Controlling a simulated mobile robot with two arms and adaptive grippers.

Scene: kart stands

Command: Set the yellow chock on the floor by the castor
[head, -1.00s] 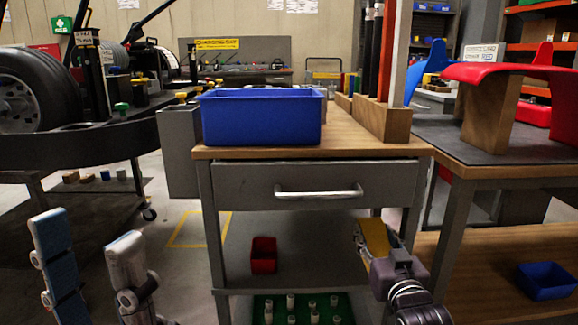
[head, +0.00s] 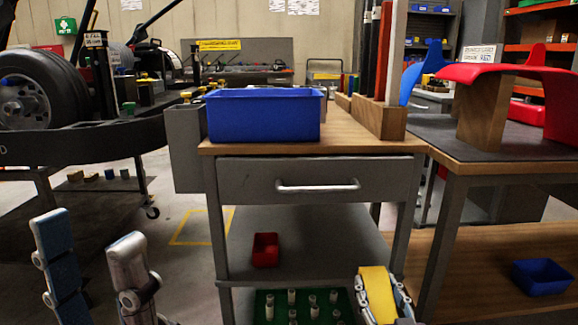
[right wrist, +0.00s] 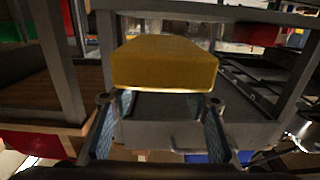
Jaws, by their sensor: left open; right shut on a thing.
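The yellow chock (head: 376,287) is in my right gripper (head: 384,290), in front of the cart's right side. In the right wrist view the chock (right wrist: 165,63) sits between the two fingers (right wrist: 160,115), which are shut on it. A castor (head: 152,212) stands on the floor at the foot of the kart stand's leg, at left in the head view. My left gripper (head: 88,232) is open and empty at the lower left, in front of the floor area near that castor.
A grey cart (head: 223,240) with a blue bin (head: 264,117) on top stands in the middle. The kart stand (head: 80,136) is at left. A yellow outline (head: 190,242) marks clear floor between them.

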